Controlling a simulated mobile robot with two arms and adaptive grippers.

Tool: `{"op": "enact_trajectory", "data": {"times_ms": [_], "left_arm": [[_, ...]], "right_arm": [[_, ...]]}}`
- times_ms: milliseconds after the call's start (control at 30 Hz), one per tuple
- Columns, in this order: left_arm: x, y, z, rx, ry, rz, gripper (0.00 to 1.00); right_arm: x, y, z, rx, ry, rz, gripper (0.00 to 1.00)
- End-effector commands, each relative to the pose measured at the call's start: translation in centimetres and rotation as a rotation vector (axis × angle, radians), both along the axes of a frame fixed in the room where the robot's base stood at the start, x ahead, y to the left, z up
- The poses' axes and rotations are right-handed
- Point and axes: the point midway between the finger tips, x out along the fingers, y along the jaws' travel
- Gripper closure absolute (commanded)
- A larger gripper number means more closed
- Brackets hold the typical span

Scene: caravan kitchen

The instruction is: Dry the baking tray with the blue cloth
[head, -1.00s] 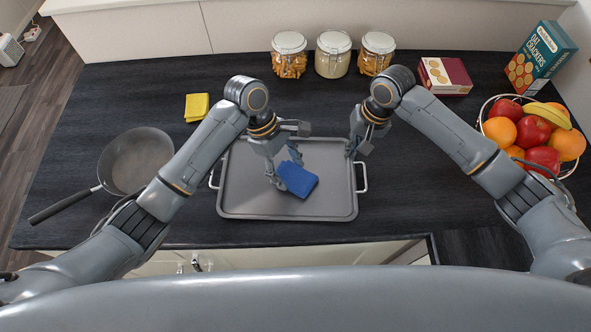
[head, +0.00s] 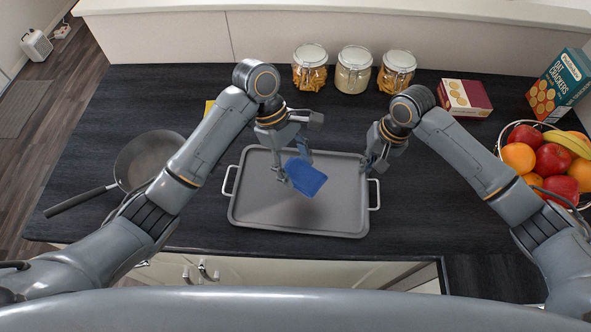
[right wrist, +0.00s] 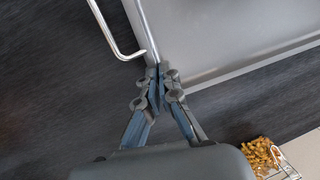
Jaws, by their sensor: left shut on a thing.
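The grey baking tray (head: 255,208) lies flat on the dark counter, with a wire handle at each short side. My left gripper (head: 291,171) is shut on the blue cloth (head: 308,180), which is folded and tilted over the middle of the tray. Whether the cloth's lower edge touches the tray is hard to tell. My right gripper (head: 370,166) is at the tray's right rim, just beyond the right handle. In the right wrist view its fingertips (right wrist: 158,72) close on the rim beside the handle (right wrist: 118,40).
A frying pan (head: 150,158) stands left of the tray. A yellow thing (head: 209,106) is mostly hidden behind my left arm. Several jars (head: 353,72) and a cracker box (head: 464,97) stand at the back. A fruit bowl (head: 499,138) is at the right.

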Motion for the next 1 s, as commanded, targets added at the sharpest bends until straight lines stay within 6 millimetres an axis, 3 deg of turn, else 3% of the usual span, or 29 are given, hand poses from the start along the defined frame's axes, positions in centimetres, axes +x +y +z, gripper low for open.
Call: {"op": "enact_trajectory", "data": {"times_ms": [467, 1000], "left_arm": [[0.0, 0.0, 0.9, -0.001, -0.001, 0.0, 0.7], [0.1, 0.1, 6.0, 0.002, -0.002, 0.0, 0.7]], "right_arm": [[0.0, 0.0, 0.1, 0.0, -0.001, 0.0, 1.0], [0.0, 0.0, 0.0, 0.0, -0.001, 0.0, 1.0]]}}
